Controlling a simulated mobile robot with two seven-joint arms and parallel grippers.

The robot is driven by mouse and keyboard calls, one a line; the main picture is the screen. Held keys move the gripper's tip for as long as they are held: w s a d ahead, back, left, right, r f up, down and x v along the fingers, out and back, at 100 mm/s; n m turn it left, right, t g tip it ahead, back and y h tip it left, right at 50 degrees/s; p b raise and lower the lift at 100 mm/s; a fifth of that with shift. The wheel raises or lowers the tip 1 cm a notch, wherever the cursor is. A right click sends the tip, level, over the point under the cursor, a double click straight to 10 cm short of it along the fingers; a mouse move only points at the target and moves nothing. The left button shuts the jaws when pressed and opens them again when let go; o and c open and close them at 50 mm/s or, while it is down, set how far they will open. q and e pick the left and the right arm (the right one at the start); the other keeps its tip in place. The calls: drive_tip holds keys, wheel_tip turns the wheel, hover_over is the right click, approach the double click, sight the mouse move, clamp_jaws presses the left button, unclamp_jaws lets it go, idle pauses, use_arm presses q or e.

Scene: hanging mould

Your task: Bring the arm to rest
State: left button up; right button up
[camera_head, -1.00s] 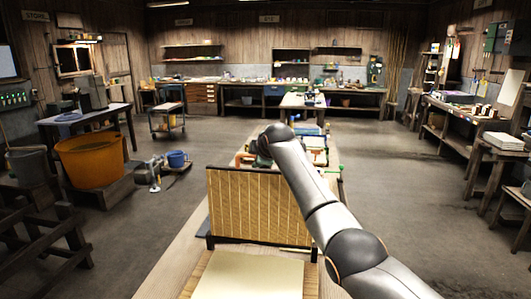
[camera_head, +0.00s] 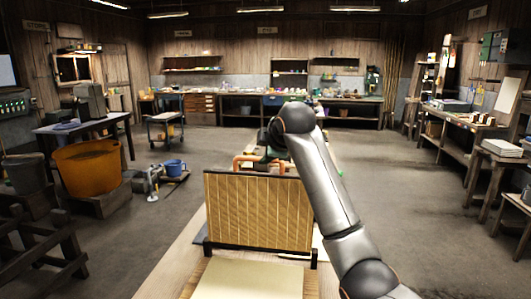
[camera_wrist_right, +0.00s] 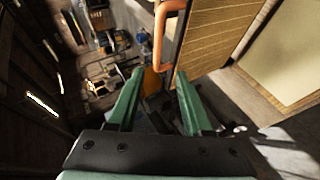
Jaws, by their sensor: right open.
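The hanging mould, a tan ribbed panel in a dark frame (camera_head: 258,212), stands upright on the wooden table in the head view. My right arm reaches from the lower right past the mould. My right gripper (camera_wrist_right: 160,76) has its green fingers apart with nothing between them, beyond the mould's top edge; in the head view it is partly hidden. My left gripper is out of view.
A cream sheet (camera_head: 248,280) lies in front of the mould on the table. Workbenches line the back and right walls.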

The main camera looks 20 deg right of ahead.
drive_tip(key=shift+s, duration=0.1)
idle(0.4)
drive_tip(key=s+a+f+m+g, duration=0.15)
drive_tip(key=s+f, duration=0.25)
drive_tip(key=f, duration=0.6)
drive_tip(key=s+a+f+m+g, duration=0.1)
drive_tip(key=s+f+m, duration=0.1)
drive_tip(key=s+f, duration=0.5)
drive_tip(key=s+a+f+m+g, duration=0.1)
drive_tip(key=s+f, duration=0.1)
drive_tip(key=f, duration=1)
drive_tip(key=s+a+f+m+g, duration=0.1)
drive_tip(key=s+f+m+g, duration=0.2)
drive_tip(key=s, duration=0.8)
drive_tip(key=s+f+m+y, duration=0.15)
drive_tip(key=s+f, duration=0.35)
drive_tip(key=s, duration=0.5)
drive_tip(key=s+a+f+m+g, duration=0.1)
drive_tip(key=s+f+m+g, duration=0.3)
drive_tip(key=s, duration=0.7)
drive_tip(key=w+a+f+t+y+p, duration=0.2)
drive_tip(key=w+a+f+t+p, duration=0.1)
drive_tip(key=f+t, duration=0.5)
drive_tip(key=shift+w+a+f+n, duration=0.4)
drive_tip(key=shift+w+a, duration=0.2)
drive_tip(key=shift+w, duration=0.1)
